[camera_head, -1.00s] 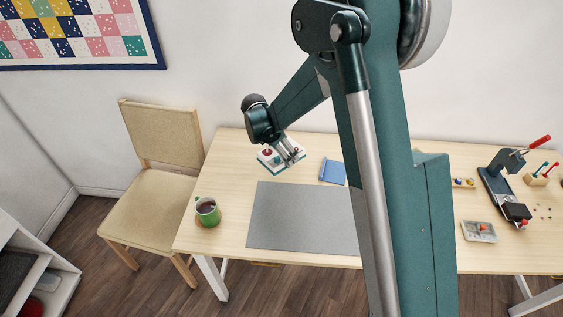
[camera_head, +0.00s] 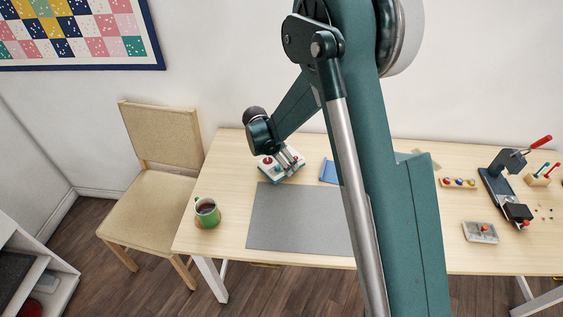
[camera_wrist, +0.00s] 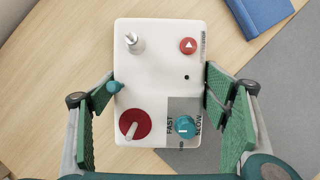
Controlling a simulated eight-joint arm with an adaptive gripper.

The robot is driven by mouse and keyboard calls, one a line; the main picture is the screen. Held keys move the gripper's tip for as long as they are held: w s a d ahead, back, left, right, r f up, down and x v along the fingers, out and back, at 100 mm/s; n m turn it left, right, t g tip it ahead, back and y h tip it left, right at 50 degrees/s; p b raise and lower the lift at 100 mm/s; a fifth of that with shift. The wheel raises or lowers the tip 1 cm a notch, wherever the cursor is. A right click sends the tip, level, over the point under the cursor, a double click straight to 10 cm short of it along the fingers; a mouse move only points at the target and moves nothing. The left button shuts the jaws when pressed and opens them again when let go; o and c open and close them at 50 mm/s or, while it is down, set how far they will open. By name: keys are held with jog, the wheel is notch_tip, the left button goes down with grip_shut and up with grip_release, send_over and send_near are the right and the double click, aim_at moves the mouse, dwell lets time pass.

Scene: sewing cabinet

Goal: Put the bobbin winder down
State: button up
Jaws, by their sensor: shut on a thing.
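The bobbin winder is a white box with a red disc, a teal knob, a metal spindle and a red button. It shows in the wrist view (camera_wrist: 150,75) and, partly covered by my gripper, in the head view (camera_head: 267,170). My gripper (camera_wrist: 160,100) is shut on it, with a green pad at each side. In the head view, my gripper (camera_head: 290,162) and the winder are at the back left of the table, just behind the grey mat's (camera_head: 300,220) left corner. I cannot tell whether the winder's base touches the tabletop.
A blue book-like item (camera_head: 328,172) lies right of the winder, partly behind my arm. A press (camera_head: 497,185), a tray (camera_head: 480,232) and small parts are at the right. Bare wood (camera_head: 230,170) lies left of the winder.

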jog(key=shift+f+b, duration=0.4)
jog(key=shift+f, duration=0.05)
dwell(0.3)
jog(key=o, duration=1.3)
jog(key=shift+r, duration=0.15)
jog(key=shift+r+p, duration=0.4)
jog(key=shift+p, duration=0.1)
jog(key=p+v, duration=0.1)
jog(key=v, duration=1)
jog(key=shift+s+a+r, duration=0.1)
jog(key=shift+s+r, duration=0.05)
jog(key=shift+r, duration=0.2)
jog(key=shift+r, duration=0.1)
